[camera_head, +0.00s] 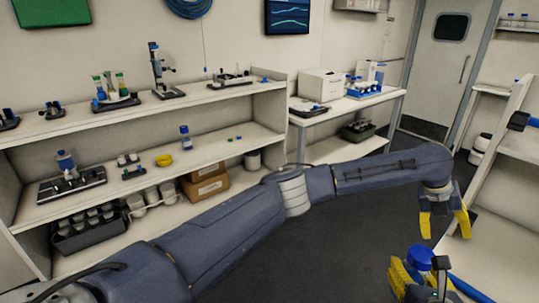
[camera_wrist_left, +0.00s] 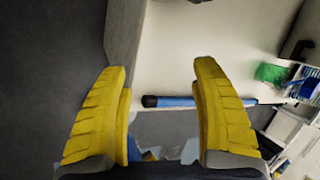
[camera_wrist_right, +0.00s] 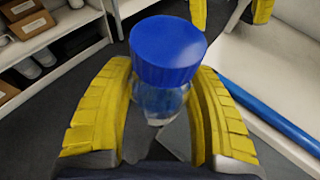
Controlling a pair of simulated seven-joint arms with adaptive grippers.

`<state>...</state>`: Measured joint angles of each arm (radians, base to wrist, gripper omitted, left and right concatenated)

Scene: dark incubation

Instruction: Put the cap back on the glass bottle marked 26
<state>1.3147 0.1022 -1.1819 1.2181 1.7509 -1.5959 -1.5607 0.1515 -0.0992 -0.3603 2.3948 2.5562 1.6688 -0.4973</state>
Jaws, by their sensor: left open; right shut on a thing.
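A clear glass bottle (camera_wrist_right: 160,103) with a wide blue cap (camera_wrist_right: 168,50) is between the yellow fingers of my right gripper (camera_wrist_right: 165,125), which is shut on it. The cap sits on top of the bottle; whether it is screwed tight I cannot tell. No number is readable. In the head view the blue cap (camera_head: 420,256) shows at the lower right, in my right gripper (camera_head: 412,278). My left gripper (camera_head: 444,228) is open and empty, above and a little right of the bottle. Its fingers (camera_wrist_left: 162,105) are wide apart in the left wrist view.
A white bench (camera_head: 500,250) stands at the right, with a blue rod with a black end (camera_wrist_left: 190,101) along it. White shelves (camera_head: 235,105) at the left hold several lab items, including another blue-capped bottle (camera_head: 185,138). The floor (camera_head: 350,235) between is clear.

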